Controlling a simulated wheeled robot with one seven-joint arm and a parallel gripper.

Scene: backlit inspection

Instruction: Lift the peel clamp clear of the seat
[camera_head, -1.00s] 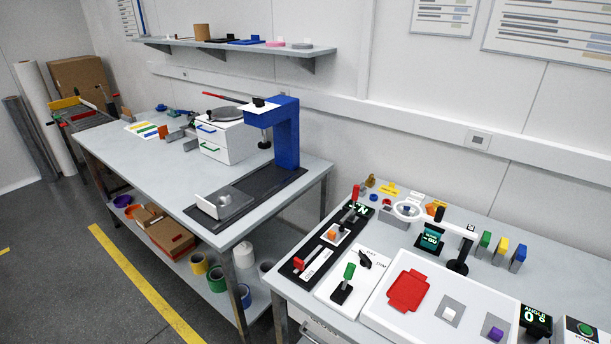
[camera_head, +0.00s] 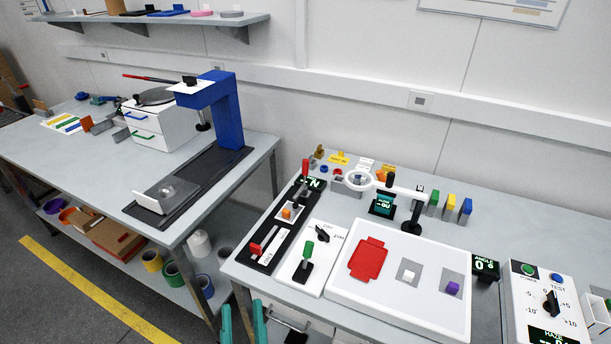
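I cannot tell for certain which part is the peel clamp. A likely one is the small grey metal piece (camera_head: 176,190) with a white upright plate (camera_head: 149,203), at the front end of the black track (camera_head: 198,178) on the left bench. The track runs back to a blue column (camera_head: 228,115) with an overhanging arm. A dark knob-like part (camera_head: 203,127) hangs under that arm. My gripper (camera_head: 244,322) shows as two teal fingers at the bottom edge, apart, with nothing seen between them. It is below and right of the track, well away from it.
The right bench (camera_head: 243,271) carries a white panel with a red plate (camera_head: 368,258), switch boards (camera_head: 318,258), a ring magnifier (camera_head: 358,180) and a control box (camera_head: 548,300). A white drawer box (camera_head: 158,128) stands left of the column. A floor gap separates the benches.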

